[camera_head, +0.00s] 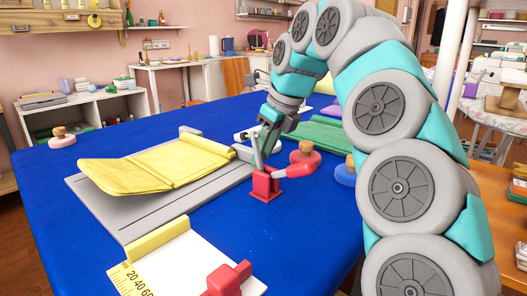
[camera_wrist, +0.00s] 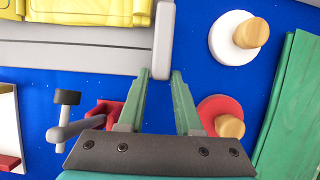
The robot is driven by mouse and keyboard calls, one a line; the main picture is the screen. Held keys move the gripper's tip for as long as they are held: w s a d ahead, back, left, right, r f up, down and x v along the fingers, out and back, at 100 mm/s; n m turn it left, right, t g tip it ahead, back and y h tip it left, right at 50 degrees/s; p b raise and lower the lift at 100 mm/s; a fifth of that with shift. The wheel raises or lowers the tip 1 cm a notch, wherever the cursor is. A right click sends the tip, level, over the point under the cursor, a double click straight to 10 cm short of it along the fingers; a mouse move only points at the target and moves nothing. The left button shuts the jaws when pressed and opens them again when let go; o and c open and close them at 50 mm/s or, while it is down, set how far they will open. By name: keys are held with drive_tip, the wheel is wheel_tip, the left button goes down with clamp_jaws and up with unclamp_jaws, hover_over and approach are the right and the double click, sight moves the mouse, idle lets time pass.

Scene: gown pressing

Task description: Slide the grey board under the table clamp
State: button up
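The grey board (camera_head: 110,215) lies on the blue table with a folded yellow gown (camera_head: 160,165) on top. In the wrist view the board's grey end (camera_wrist: 80,55) and its crossbar (camera_wrist: 163,40) show just ahead of my fingertips. The red table clamp (camera_head: 265,187), with an upright grey lever, stands right of the board, apart from it. The clamp also shows in the wrist view (camera_wrist: 103,108), partly hidden behind my left finger. My gripper (camera_head: 266,146) is above the table beside the clamp.
A red knobbed disc (camera_head: 303,156) and a blue one (camera_head: 345,173) sit right of the clamp. A white knobbed disc (camera_wrist: 232,40) and green cloth (camera_head: 318,133) lie beyond. A white ruled board (camera_head: 185,262) with a red fitting (camera_head: 228,280) lies in front.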

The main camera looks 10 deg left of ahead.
drive_tip(key=o, duration=0.4)
drive_tip(key=p+v, duration=0.3)
drive_tip(key=v, duration=0.5)
drive_tip(key=shift+f, duration=0.1)
